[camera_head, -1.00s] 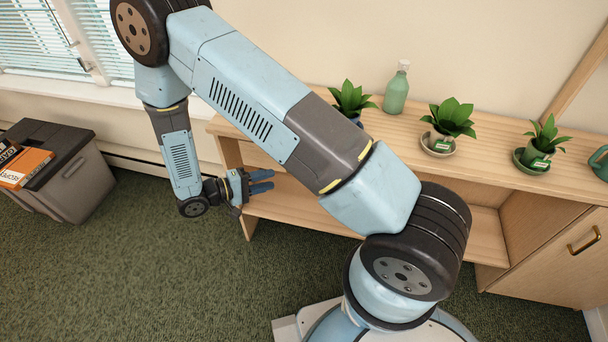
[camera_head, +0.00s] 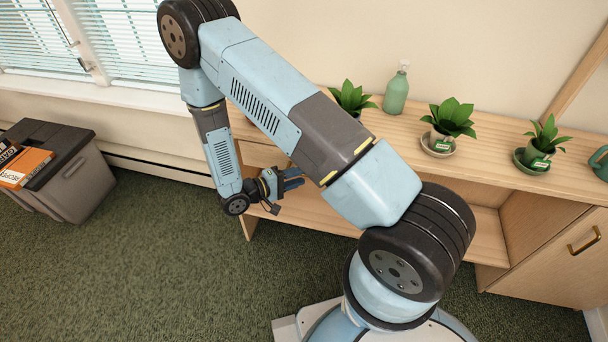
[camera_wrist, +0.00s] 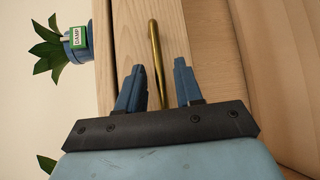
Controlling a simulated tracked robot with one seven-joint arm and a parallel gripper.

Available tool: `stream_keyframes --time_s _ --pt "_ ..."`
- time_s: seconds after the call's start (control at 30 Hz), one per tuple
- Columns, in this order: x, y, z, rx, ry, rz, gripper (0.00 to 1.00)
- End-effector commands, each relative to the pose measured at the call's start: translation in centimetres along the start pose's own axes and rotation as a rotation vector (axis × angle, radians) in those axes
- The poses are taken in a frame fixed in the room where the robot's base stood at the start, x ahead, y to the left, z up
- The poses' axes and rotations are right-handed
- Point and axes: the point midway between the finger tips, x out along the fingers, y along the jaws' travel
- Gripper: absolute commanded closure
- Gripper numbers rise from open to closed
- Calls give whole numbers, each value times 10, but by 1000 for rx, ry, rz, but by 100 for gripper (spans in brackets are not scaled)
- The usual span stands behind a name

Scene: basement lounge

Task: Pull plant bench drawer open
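The plant bench (camera_head: 485,165) is light wood and runs along the wall in the head view. Its drawer front (camera_wrist: 178,25) fills the middle of the wrist view, turned on its side, with a long brass handle (camera_wrist: 154,50). In the head view, my arm hides part of the drawer front (camera_head: 260,154). My gripper (camera_head: 297,179) is at the left part of the bench, just below the top. In the wrist view my gripper (camera_wrist: 160,77) is open, with one blue finger on each side of the handle and gaps between. Contact with the handle cannot be told.
Potted plants (camera_head: 448,122) and a green bottle (camera_head: 396,92) stand on the bench top. An open shelf (camera_head: 308,208) lies below the drawer. A cabinet door (camera_head: 548,252) is at the right. A grey bin (camera_head: 70,175) stands far left. The carpet before the bench is clear.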

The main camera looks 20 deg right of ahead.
Motion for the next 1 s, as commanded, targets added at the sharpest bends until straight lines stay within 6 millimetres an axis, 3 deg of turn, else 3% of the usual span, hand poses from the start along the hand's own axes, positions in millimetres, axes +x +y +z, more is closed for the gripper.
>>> stream_keyframes --time_s 0.23,0.6,1.0 --pt "24 0 0 1 0 0 65" --pt "29 0 0 1 1 -1 65" --pt "28 0 0 1 1 -1 100"
